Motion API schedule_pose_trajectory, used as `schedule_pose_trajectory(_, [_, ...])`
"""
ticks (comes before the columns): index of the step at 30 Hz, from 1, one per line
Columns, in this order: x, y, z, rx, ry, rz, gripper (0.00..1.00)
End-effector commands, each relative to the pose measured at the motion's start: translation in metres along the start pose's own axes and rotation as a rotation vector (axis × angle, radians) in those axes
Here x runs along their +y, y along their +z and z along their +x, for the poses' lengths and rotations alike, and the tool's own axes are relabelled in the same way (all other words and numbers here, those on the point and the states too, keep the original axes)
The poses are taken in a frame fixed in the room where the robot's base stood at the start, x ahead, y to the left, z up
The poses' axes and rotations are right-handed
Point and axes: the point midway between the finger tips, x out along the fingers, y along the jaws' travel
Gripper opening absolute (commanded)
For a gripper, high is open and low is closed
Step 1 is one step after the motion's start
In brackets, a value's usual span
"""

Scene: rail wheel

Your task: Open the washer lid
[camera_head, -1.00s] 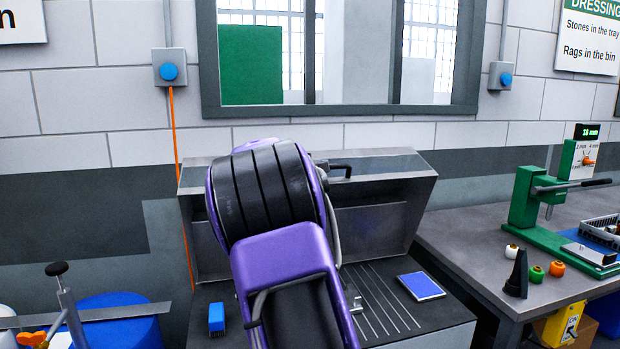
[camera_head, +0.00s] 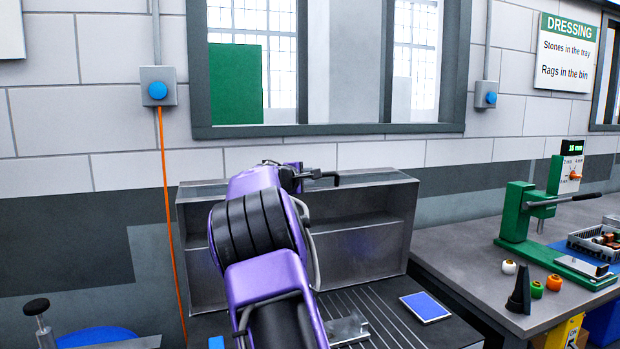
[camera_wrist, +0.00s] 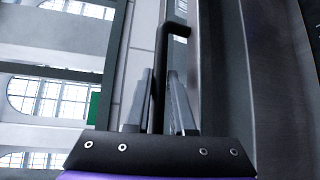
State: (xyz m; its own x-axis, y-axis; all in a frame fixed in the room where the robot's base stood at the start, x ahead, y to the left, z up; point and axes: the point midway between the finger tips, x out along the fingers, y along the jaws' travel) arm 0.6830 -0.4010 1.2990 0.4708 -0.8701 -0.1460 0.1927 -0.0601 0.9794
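The washer is a grey metal bench box with a dark slotted deck (camera_head: 393,325). Its grey lid (camera_head: 368,245) stands raised at the back, close to upright, with its hollow inner side facing me. A black bar handle (camera_head: 326,177) sticks out at the lid's top edge. My gripper (camera_head: 294,174) is at this handle, partly hidden behind my purple arm. In the wrist view, the two grey fingers (camera_wrist: 160,88) stand close on either side of the black handle (camera_wrist: 161,52) and appear shut on it. The lid's left middle part is hidden by my arm.
A blue-topped pad (camera_head: 425,306) and a small metal bracket (camera_head: 347,329) lie on the deck. A side bench (camera_head: 455,250) to the right carries a green press (camera_head: 517,215) and small coloured jars. An orange cable (camera_head: 170,220) runs down the wall at left.

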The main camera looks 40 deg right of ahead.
Motion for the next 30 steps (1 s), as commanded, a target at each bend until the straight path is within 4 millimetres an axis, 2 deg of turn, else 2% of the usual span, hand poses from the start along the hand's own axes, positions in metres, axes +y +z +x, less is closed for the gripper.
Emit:
schedule_pose_trajectory(1, [0.0, 0.0, 0.0, 0.001, 0.0, 0.0, 0.33])
schedule_pose_trajectory(4, [0.0, 0.0, 0.0, 0.0, 0.0, -0.001, 0.5])
schedule_pose_trajectory(13, [0.0, 0.0, -0.001, 0.0, 0.001, -0.002, 0.5])
schedule_pose_trajectory(17, [-0.001, -0.002, -0.011, 0.002, 0.002, -0.002, 0.5])
schedule_pose_trajectory(23, [-0.002, -0.002, -0.049, 0.004, 0.002, 0.0, 0.5])
schedule_pose_trajectory(30, [-0.002, -0.002, -0.109, 0.006, 0.001, 0.001, 0.5])
